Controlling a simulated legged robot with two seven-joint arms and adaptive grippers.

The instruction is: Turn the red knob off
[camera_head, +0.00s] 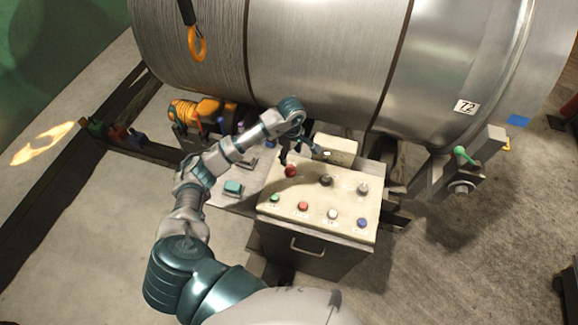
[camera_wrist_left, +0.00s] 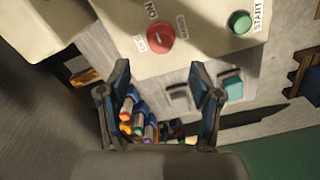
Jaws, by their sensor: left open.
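The red knob (camera_head: 291,170) sits at the back left of the cream control panel (camera_head: 347,205). In the left wrist view the red knob (camera_wrist_left: 160,35) shows near the top, beside labels, one reading "NO" in this view. My left gripper (camera_head: 300,154) is just behind and above the knob in the head view. In the left wrist view my left gripper (camera_wrist_left: 160,68) has its two fingers spread with nothing between them. The knob lies beyond the fingertips and looks untouched. My right gripper is not in view.
The panel also has a green START button (camera_wrist_left: 240,22), a red button (camera_head: 303,206), a white button (camera_head: 332,214), a blue button (camera_head: 362,223) and two dark or grey knobs (camera_head: 326,181). A large metal drum (camera_head: 320,50) stands behind. An orange hook (camera_head: 197,44) hangs at upper left.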

